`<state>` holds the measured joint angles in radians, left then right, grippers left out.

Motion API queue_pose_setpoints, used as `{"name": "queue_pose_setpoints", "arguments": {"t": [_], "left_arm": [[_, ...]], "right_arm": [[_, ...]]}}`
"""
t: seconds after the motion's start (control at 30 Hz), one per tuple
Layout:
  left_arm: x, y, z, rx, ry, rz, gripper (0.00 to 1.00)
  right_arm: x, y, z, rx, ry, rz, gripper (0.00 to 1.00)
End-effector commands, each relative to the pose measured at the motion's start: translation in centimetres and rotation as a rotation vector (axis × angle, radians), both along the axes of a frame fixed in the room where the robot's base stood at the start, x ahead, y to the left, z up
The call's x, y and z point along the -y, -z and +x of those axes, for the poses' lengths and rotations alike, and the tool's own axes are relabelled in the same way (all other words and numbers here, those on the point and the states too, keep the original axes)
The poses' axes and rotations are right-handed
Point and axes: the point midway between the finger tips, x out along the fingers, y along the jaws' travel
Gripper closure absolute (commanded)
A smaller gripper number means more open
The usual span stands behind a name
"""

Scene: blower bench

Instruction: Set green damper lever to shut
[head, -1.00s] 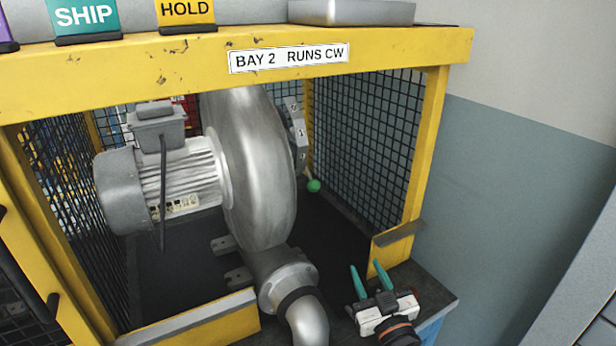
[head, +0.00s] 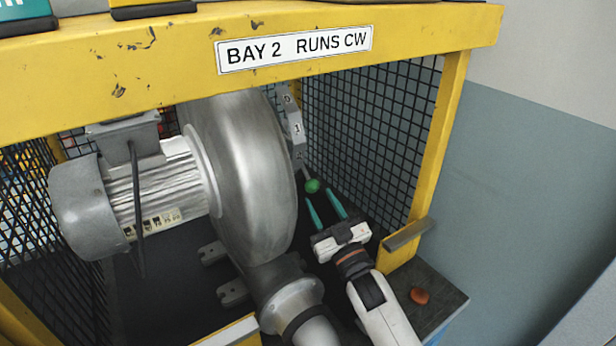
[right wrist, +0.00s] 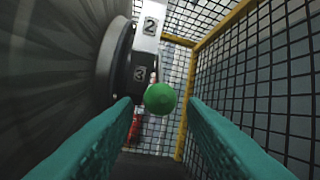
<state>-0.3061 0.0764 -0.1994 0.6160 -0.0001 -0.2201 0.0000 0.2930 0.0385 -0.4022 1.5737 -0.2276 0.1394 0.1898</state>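The green damper lever knob (head: 312,186) sits on a short rod behind the right side of the blower housing, low beside a grey numbered plate (head: 292,125). In the right wrist view the green knob (right wrist: 160,98) is ahead, between my teal fingers but beyond their tips. The plate (right wrist: 146,35) shows a 2 and a 3 there, with the rod near the 3. My right gripper (head: 326,208) is open and empty inside the cage, its fingers pointing at the knob and just short of it. My left gripper is not in view.
The silver blower housing (head: 240,170) stands close left of my right gripper, and the mesh wall (head: 370,130) stands to its right. A yellow frame beam (head: 160,70) crosses above. An orange-brown round object (head: 419,296) lies on the bench corner.

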Motion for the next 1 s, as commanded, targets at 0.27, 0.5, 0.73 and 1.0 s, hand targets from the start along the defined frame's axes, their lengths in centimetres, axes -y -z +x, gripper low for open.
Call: {"name": "queue_pose_setpoints", "arguments": {"t": [0.27,0.5,0.73,1.0], "left_arm": [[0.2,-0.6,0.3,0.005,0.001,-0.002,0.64],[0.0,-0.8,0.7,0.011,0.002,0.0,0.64],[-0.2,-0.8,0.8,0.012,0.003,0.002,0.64],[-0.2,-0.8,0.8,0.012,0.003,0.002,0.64]], "right_arm": [[-2.2,-2.0,4.2,0.0,0.0,0.0,0.62],[-2.9,-2.6,5.7,0.0,0.001,0.0,0.62],[-2.9,-2.6,5.7,0.0,0.001,0.0,0.62],[-2.9,-2.6,5.7,-0.001,0.0,0.0,1.0]]}}
